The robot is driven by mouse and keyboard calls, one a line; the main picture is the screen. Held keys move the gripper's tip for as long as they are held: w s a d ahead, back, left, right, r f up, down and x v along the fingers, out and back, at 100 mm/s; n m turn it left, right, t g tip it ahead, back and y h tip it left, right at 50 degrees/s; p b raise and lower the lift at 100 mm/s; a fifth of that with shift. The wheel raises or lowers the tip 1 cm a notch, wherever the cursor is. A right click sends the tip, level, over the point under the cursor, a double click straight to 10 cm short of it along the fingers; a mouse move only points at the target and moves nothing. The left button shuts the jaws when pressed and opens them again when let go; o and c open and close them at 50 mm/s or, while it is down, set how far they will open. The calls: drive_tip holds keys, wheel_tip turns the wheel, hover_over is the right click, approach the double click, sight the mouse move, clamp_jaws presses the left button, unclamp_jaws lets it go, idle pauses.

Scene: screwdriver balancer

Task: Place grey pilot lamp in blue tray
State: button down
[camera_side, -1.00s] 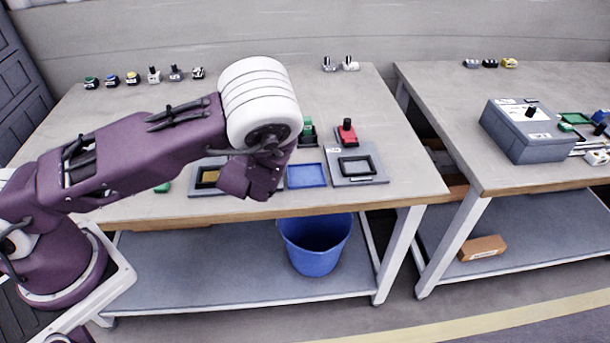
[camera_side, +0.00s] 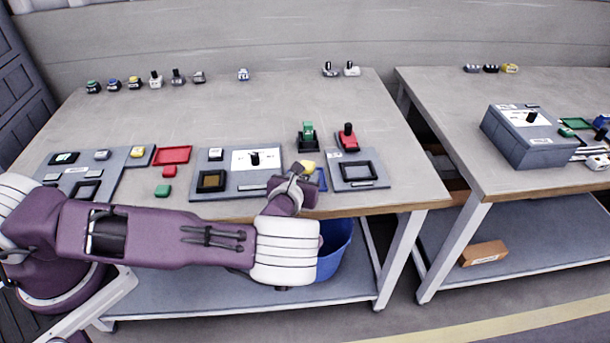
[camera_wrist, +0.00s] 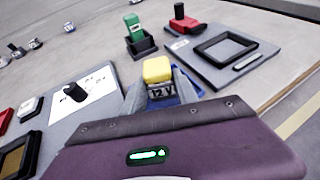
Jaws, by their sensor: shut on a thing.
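My gripper (camera_side: 303,178) is low at the front edge of the left table, over the blue tray (camera_side: 322,180). It is shut on a yellow-topped block (camera_side: 308,165). In the wrist view the yellow top (camera_wrist: 157,70) sits above a dark label reading "12 V", between the fingers (camera_wrist: 162,94). The blue tray (camera_wrist: 187,84) shows behind and around the block; whether the block touches its floor is hidden. A small grey block (camera_side: 102,155), possibly a grey lamp, sits on the left panel.
Right of the tray is a grey panel with a black frame (camera_side: 358,171) and a red-based black-knob part (camera_side: 348,138). A green part (camera_side: 308,137) stands behind the tray. A panel with a black knob (camera_side: 254,158) lies left. A red tray (camera_side: 172,155) is farther left.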

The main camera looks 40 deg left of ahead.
drive_tip(key=c, duration=0.9)
unclamp_jaws()
